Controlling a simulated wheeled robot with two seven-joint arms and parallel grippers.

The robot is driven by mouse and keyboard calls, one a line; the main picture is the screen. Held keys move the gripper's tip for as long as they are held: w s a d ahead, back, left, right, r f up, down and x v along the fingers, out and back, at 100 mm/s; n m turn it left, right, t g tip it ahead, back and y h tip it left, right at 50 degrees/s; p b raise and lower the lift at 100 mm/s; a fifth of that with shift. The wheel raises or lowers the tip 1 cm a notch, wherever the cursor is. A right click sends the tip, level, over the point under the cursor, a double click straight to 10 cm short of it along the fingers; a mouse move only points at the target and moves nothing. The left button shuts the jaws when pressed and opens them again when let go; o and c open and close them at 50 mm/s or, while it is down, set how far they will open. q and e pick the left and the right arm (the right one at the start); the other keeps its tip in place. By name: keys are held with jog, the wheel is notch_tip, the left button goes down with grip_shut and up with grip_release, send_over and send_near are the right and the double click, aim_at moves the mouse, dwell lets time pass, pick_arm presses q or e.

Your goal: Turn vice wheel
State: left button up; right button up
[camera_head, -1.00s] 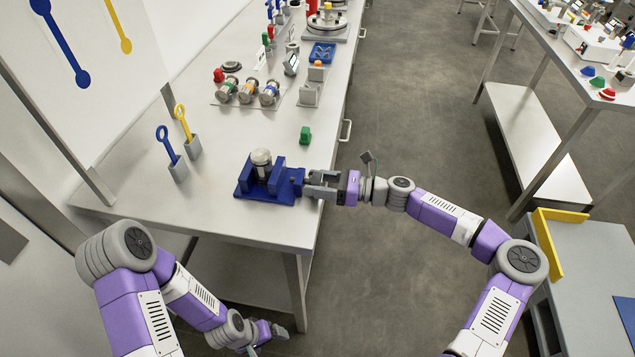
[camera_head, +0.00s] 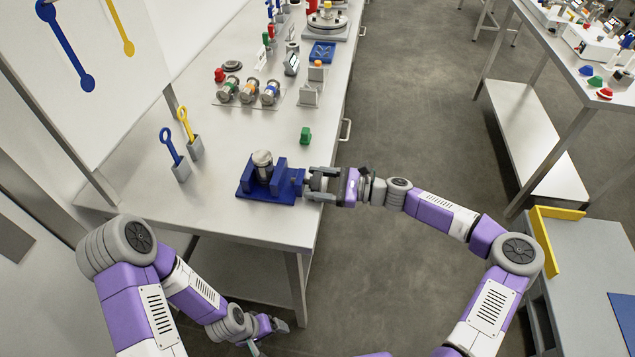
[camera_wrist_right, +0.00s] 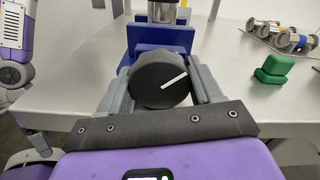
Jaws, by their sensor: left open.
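The blue vice (camera_head: 265,193) stands at the table's near right corner with a metal cylinder (camera_head: 262,160) upright between its jaws. Its black wheel (camera_wrist_right: 160,80) carries a white line slanting up to the right in the right wrist view. My right gripper (camera_head: 312,184) reaches in from the right at the wheel. In the right wrist view its two fingers lie on either side of the wheel and appear to touch its rim. My left gripper (camera_head: 270,337) is open and empty, low beside the table's near end, away from the vice.
A small green block (camera_head: 305,135) lies behind the vice, and it shows in the right wrist view (camera_wrist_right: 272,70). Blue and yellow ring-topped tools stand in grey holders (camera_head: 181,172) to the left. Several metal cylinders (camera_head: 248,92) lie further back. The aisle right of the table is clear.

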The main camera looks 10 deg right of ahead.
jog(key=o, duration=0.4)
jog(key=shift+o, duration=0.2)
jog(key=p+v, duration=0.1)
jog(key=v, duration=0.6)
jog(key=shift+d, duration=0.25)
